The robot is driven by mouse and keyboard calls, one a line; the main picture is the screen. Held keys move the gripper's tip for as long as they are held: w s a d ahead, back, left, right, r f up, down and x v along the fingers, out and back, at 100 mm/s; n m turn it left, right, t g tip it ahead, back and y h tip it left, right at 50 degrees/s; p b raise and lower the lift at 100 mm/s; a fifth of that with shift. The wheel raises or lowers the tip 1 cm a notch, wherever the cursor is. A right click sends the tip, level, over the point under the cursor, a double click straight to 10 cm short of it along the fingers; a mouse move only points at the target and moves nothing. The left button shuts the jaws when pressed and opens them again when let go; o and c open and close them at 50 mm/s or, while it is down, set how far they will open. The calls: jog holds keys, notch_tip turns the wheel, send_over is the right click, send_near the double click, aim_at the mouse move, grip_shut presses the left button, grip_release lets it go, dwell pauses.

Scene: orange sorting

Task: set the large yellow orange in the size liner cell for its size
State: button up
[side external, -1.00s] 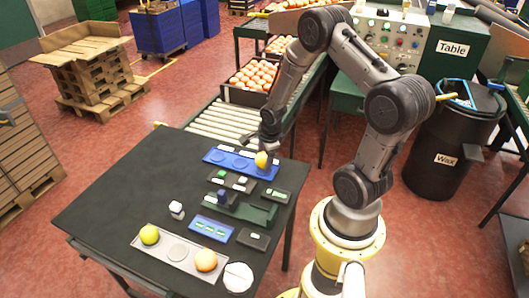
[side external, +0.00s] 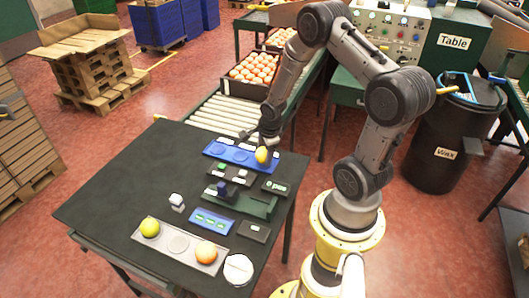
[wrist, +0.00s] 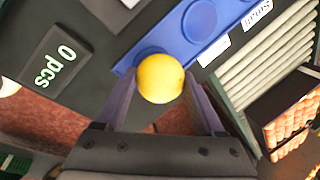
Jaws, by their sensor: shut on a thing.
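The large yellow orange (side external: 262,155) is between the fingers of my gripper (wrist: 158,92), which is shut on it. It also shows in the wrist view (wrist: 160,78). The blue size liner (side external: 222,151) lies at the back of the table. The orange is at the liner's right end in the side view, over or in the end cell, most of which it hides. I cannot tell whether it touches the cell. The liner's other cells look empty. In the wrist view the liner (wrist: 176,40) has white labels, the far one reading "small" (wrist: 258,14).
A grey tray (side external: 163,246) at the front holds a yellow-green fruit (side external: 150,227) and an orange one (side external: 206,251), with an empty place between. A "0 pcs" plate (side external: 276,187) and dark blocks (side external: 243,204) stand near the liner. The table's left part is clear.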

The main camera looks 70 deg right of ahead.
jog(key=shift+f, duration=0.6)
dwell(0.3)
jog(key=o, duration=1.4)
jog(key=shift+c, duration=0.2)
jog(key=shift+o, duration=0.3)
jog(key=shift+r, duration=4)
